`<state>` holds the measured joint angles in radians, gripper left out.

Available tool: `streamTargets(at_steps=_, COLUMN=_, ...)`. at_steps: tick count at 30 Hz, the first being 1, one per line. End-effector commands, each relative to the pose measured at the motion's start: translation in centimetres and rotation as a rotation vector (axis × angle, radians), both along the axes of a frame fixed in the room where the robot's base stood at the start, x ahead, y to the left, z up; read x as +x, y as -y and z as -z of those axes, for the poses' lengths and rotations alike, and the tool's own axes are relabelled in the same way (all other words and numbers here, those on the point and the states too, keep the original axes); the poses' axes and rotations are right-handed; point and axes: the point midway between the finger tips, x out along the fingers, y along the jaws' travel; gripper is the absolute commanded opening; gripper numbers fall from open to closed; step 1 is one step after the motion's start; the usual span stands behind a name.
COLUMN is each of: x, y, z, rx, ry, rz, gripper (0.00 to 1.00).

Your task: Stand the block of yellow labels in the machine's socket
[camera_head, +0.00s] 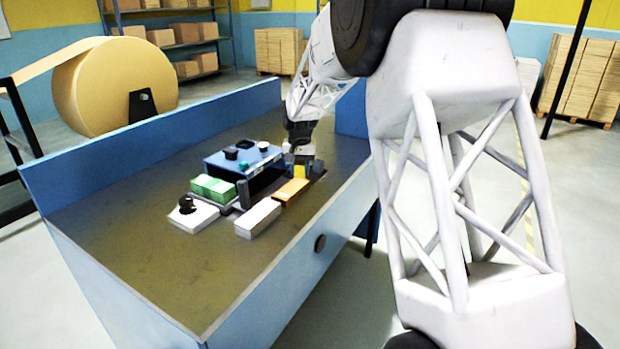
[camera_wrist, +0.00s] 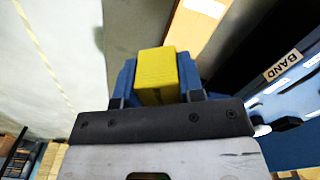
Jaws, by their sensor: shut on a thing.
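The block of yellow labels (camera_head: 300,172) is between the jaws of my gripper (camera_head: 301,158), at the far right of the machine. In the wrist view the yellow block (camera_wrist: 157,68) sits between the two blue fingers (camera_wrist: 156,84), which are shut on it. Whether its lower end touches the table is hidden. The machine (camera_head: 238,160) is a blue box with dark knobs on top, left of my gripper. Its side with a BAND label (camera_wrist: 283,66) shows at the right of the wrist view. I cannot make out the socket clearly.
Green blocks (camera_head: 212,188) and a white box with a black knob (camera_head: 193,215) stand left. The near table (camera_head: 170,270) is clear; a blue wall (camera_head: 150,150) bounds its left.

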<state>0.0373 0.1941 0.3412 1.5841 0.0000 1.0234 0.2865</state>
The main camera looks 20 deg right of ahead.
Motion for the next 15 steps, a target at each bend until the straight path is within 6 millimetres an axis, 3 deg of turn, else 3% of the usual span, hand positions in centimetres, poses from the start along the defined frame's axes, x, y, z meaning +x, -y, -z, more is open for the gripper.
streamTargets(at_steps=6, x=2.8, y=-2.4, z=-2.0, rx=0.0, ry=0.002, rz=-0.15, gripper=0.09)
streamTargets(at_steps=15, x=6.2, y=-4.4, z=-3.7, rx=0.0, ry=0.001, rz=-0.176, gripper=0.09)
